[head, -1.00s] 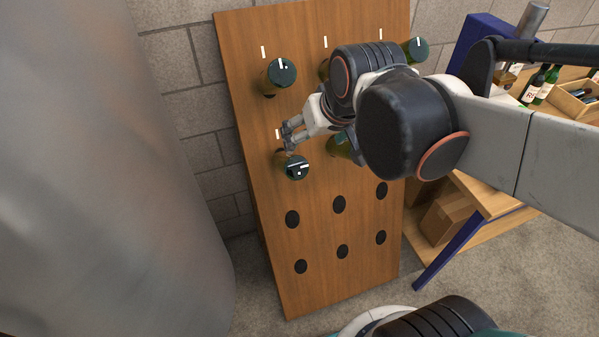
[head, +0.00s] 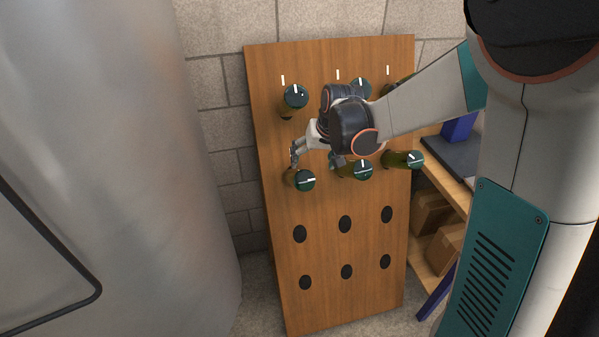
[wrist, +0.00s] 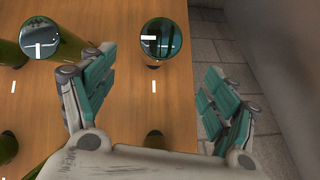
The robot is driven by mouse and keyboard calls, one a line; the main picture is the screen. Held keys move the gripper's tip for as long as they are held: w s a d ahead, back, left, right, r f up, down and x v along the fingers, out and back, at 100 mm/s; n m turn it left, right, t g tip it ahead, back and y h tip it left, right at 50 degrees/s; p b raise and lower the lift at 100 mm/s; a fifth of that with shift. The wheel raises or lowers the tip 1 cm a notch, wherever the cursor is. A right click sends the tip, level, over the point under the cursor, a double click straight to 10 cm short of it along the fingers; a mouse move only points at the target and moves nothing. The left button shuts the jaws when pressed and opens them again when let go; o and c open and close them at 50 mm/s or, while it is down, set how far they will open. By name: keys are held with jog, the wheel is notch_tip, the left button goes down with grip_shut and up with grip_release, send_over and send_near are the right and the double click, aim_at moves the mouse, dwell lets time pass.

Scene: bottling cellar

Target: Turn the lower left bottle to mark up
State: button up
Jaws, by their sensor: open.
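The lower left bottle (head: 304,181) sticks out of the wooden board in the second row, left column. Its dark green base faces out, with a white mark pointing right in the head view. The bottle also shows in the wrist view (wrist: 160,45), where the mark points left. My gripper (head: 295,153) is open and empty, just above the bottle in the head view. In the wrist view the gripper's teal finger pads (wrist: 160,70) are spread wide, and the bottle's base lies between and beyond them. No contact shows.
The middle bottle (head: 362,170) of the same row has its mark up; the right one (head: 416,159) points sideways. The top left bottle (head: 295,97) is close above my gripper. Empty holes (head: 300,234) fill the lower board. A big metal tank (head: 110,150) stands left.

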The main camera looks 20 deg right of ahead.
aim_at(305, 176)
jog(key=b+x, duration=0.4)
jog(key=x, duration=1)
jog(key=shift+a, duration=0.1)
jog(key=c, duration=1.1)
